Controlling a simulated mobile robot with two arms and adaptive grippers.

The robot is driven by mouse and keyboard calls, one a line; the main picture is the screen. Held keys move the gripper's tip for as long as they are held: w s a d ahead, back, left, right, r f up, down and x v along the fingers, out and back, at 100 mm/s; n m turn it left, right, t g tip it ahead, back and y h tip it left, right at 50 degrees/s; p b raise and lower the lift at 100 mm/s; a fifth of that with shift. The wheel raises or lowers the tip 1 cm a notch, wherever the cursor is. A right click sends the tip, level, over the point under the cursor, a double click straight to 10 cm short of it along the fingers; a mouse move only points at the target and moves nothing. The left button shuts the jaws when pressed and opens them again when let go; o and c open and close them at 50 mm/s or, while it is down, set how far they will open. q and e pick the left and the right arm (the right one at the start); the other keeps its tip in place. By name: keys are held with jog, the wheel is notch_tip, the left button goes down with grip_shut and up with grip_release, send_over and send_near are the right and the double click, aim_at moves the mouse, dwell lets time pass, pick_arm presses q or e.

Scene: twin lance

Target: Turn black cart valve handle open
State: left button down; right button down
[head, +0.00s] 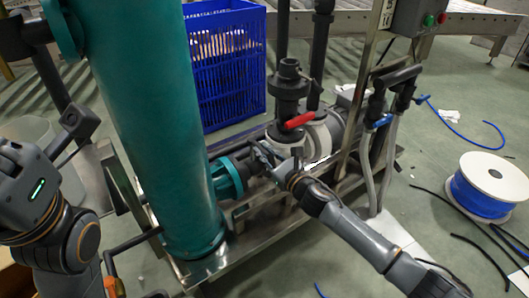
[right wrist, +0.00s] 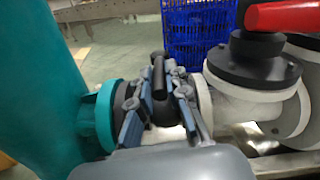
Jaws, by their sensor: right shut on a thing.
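The black valve handle (right wrist: 158,75) stands upright in the right wrist view. It sits on a dark valve body between the teal flange (right wrist: 98,115) and a white pipe fitting. My right gripper (right wrist: 160,103) has its fingers on both sides of the handle and is shut on it. In the head view my right gripper (head: 264,157) reaches the pipe from the right, just right of the teal flange (head: 226,178), and the handle is hard to make out there. My left arm shows at the left edge; I cannot make out its gripper.
A red valve handle (head: 299,120) on a thick black and white fitting is close above and right of my right gripper. A tall teal column (head: 160,120) stands to its left. A blue crate (head: 230,80) is behind. A blue hose spool (head: 485,190) stands on the floor at right.

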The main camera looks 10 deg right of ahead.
aim_at(251, 143)
jog(key=a+m+h, duration=0.1)
jog(key=h, duration=0.1)
jog(key=a+m+t+h, duration=0.1)
jog(key=m+h, duration=0.1)
jog(key=h, duration=0.1)
jog(key=a+m+h, duration=0.1)
jog(key=m+h, duration=0.1)
jog(key=h, duration=0.1)
jog(key=shift+s+a+p, duration=0.15)
jog(key=shift+s+p, duration=0.1)
jog(key=shift+p, duration=0.05)
jog(key=m+h, duration=0.1)
jog(key=h, duration=0.1)
jog(key=a+m+h, duration=0.1)
jog(key=shift+w+a+m+h, duration=0.1)
jog(key=shift+a+m+h, duration=0.1)
jog(key=shift+m+h, duration=0.15)
jog(key=shift+w+a+m+g+h, duration=0.15)
jog(key=shift+a+m+g+h, duration=0.15)
jog(key=shift+m+g+h, duration=0.55)
jog(key=shift+w+a+m+g+h, duration=0.15)
jog(key=shift+a+m+h, duration=0.2)
jog(key=shift+h, duration=0.85)
jog(key=c, duration=1.3)
grip_release()
